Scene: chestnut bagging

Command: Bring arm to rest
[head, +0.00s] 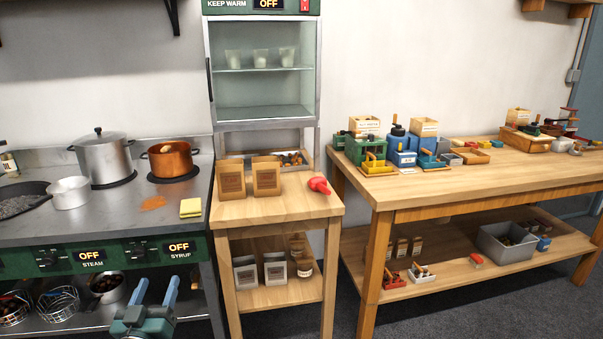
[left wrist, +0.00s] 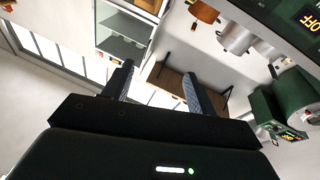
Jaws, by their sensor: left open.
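My left gripper (head: 155,294) shows at the bottom of the head view, in front of the stove's lower shelf. Its two fingers stand apart with nothing between them. In the left wrist view the fingers of the left gripper (left wrist: 158,85) are also spread and empty, with the room tilted behind them. My right gripper and right arm are in neither view.
The stove counter (head: 105,215) carries a steel pot (head: 103,160), a copper pot (head: 171,160) and a yellow sponge (head: 190,207). A small wooden table (head: 280,208) holds brown bags (head: 267,178) and a red object (head: 319,185). A long workbench (head: 470,185) stands at right. Grey floor lies between.

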